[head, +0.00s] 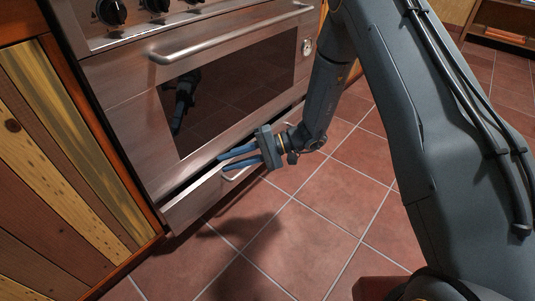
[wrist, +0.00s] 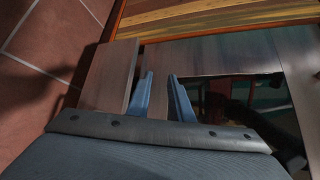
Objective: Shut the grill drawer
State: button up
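The grill drawer (head: 192,202) is the low metal drawer under the oven door. It stands partly pulled out, with a dark gap between its front and the oven. Its pale handle (head: 233,174) shows just below my fingers. My gripper (head: 221,161) is by the drawer's top edge, its blue fingers apart with nothing seen between them. In the wrist view, the drawer front (wrist: 107,75) lies left of my gripper (wrist: 159,76). I cannot tell whether a finger touches the drawer.
The oven door (head: 135,140) above is shut, with a long bar handle (head: 225,35). A wooden plank cabinet (head: 60,140) stands at the left. The tiled floor (head: 300,235) in front of the drawer is clear. A low shelf (head: 500,35) is at the far right.

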jog(key=w+d+f+m+t+y+b, duration=0.1)
jog(key=w+d+f+m+t+b, duration=0.4)
jog(key=w+d+f+t, duration=1.2)
jog(key=shift+m+g, duration=0.6)
jog(key=shift+m, duration=0.2)
jog(key=x, duration=0.8)
jog(key=shift+a+f+b, duration=0.3)
jog(key=shift+a+b, duration=0.05)
grip_shut()
